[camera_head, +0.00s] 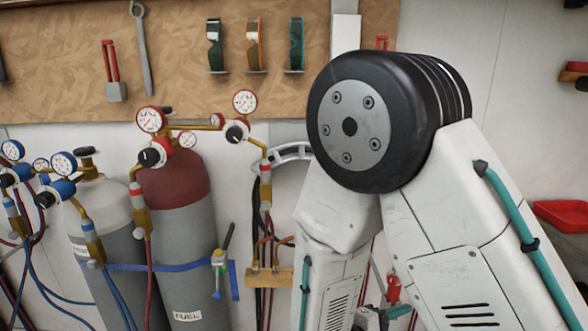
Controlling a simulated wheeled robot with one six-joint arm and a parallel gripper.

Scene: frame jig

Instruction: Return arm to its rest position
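My arm (440,220) fills the right half of the head view. It is folded at a large black joint with a grey bolted cap. One white link runs down to the lower right and another runs down near the bottom middle. Teal hoses run along both links. My gripper is not in view; the far end of the arm is hidden behind the links or below the picture edge.
A red-topped fuel cylinder (180,240) and a white-topped cylinder (103,215) with gauges and hoses stand at left, behind a blue strap (165,267). A tool board (180,60) hangs on the wall. A red tray (562,215) is at far right.

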